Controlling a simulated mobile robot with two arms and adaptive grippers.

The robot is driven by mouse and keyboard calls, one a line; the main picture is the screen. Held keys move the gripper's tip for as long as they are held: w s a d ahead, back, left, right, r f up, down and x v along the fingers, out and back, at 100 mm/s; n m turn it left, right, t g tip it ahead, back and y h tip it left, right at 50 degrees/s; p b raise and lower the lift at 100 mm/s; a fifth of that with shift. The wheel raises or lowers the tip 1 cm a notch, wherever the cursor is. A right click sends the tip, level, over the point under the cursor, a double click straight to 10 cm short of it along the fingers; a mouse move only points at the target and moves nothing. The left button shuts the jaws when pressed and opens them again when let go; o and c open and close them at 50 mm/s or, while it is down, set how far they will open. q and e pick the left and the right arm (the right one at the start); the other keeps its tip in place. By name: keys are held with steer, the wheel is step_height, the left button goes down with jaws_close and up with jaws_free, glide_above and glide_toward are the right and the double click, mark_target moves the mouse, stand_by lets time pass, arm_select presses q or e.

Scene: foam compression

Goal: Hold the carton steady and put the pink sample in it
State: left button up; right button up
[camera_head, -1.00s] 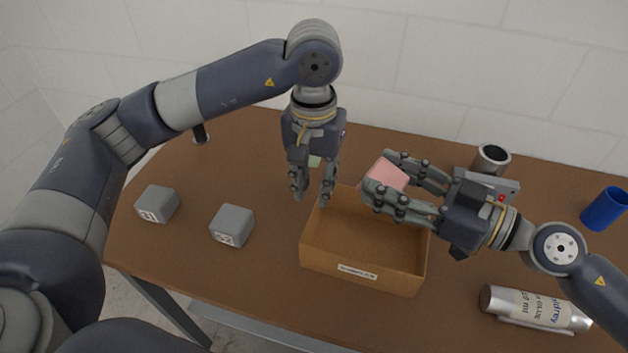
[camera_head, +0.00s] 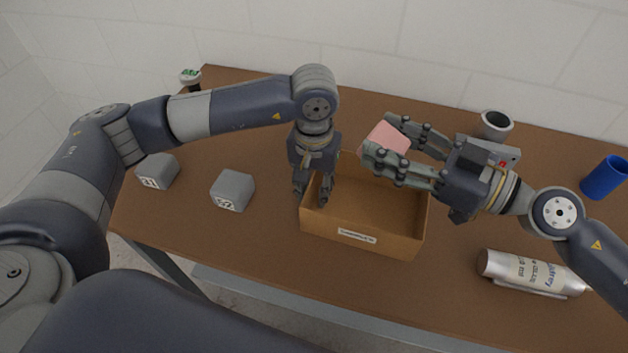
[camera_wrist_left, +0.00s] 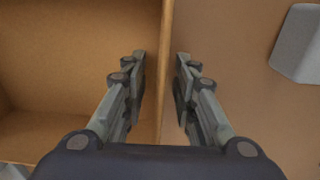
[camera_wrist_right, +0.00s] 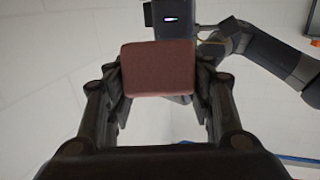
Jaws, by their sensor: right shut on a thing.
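The open brown carton (camera_head: 352,236), with a label on its front, stands on the table. My left gripper (camera_head: 311,201) points down at the carton's left wall. In the left wrist view the wall (camera_wrist_left: 163,90) runs between its two open fingers (camera_wrist_left: 161,72), with a gap on both sides. My right gripper (camera_head: 376,138) is shut on the pink sample (camera_head: 389,137) and holds it above the carton's back part. In the right wrist view the pink block (camera_wrist_right: 158,68) sits between the fingertips. The right gripper hides part of the carton's back and right side.
Grey numbered cubes (camera_head: 232,189) (camera_head: 157,171) stand left of the carton. A silver can (camera_head: 530,272) lies at the right. A grey device with a cup (camera_head: 496,125) stands behind my right gripper, and a blue cup (camera_head: 604,177) at far right. The front table strip is clear.

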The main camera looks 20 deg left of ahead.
arm_select(q)
steer(key=shift+c, duration=0.6)
jaws_close()
